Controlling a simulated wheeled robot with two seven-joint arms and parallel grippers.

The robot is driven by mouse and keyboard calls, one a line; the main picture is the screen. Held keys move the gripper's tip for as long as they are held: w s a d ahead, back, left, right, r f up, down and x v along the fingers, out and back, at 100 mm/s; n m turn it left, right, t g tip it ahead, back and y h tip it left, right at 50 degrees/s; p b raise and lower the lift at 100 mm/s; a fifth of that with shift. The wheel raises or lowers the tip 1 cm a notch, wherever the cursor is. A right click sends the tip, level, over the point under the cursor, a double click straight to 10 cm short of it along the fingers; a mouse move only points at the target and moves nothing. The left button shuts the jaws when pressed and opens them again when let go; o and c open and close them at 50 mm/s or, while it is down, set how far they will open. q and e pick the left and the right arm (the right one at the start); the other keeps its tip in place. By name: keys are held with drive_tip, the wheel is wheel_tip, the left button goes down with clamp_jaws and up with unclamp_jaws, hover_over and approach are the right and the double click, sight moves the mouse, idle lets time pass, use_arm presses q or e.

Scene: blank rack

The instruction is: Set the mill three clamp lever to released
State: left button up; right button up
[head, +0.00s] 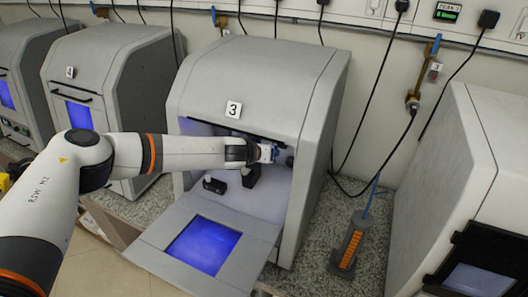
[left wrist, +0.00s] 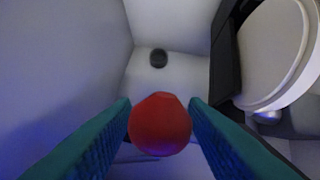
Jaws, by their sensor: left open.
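Mill three (head: 245,80) is the grey box machine with the "3" label, its front door (head: 150,245) folded down. My left arm reaches across into its opening, and my left gripper (head: 268,152) is inside near the right wall. In the left wrist view, a round red knob (left wrist: 160,125), which looks like the end of the clamp lever, sits between the two teal fingers of my open left gripper (left wrist: 160,103). I cannot tell whether the fingers touch it. The lever's shaft is hidden behind the knob. My right gripper is not in view.
Dark blocks (head: 215,186) stand on the mill's pale floor. The left wrist view shows a pale round disc (left wrist: 272,50) in a dark holder close on the right. Mill four (head: 110,80) is to the left, another grey machine (head: 440,170) to the right.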

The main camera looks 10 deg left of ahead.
use_arm(q)
drive_tip(key=b+v, duration=0.2)
drive_tip(key=v, duration=1)
drive_tip(key=shift+c, duration=0.6)
